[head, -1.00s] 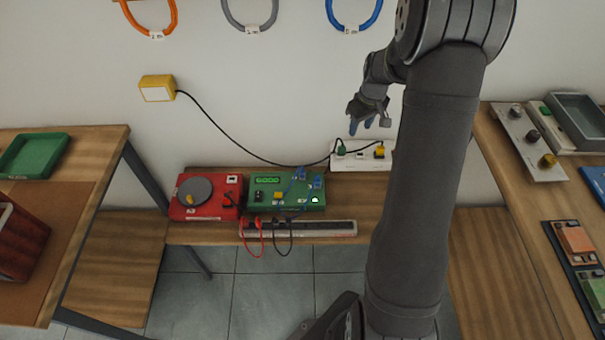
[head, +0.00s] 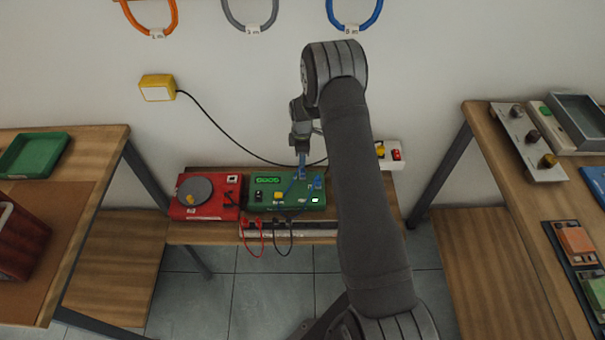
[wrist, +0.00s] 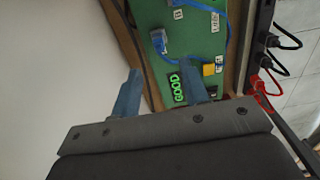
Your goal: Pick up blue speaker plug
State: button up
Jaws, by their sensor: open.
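A red turntable (head: 207,210) stands left of the board. A power strip with red and black plugs (head: 318,229) lies in front. A white outlet block (head: 396,154) is at the back right, partly behind my arm. The wall is close behind.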

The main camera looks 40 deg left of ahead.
aim_at(303, 171)
notch_tip(303, 171, down, 10)
jog(key=shift+w+r, duration=0.1)
jog(key=shift+r, duration=0.1)
dwell(0.3)
grip_shut()
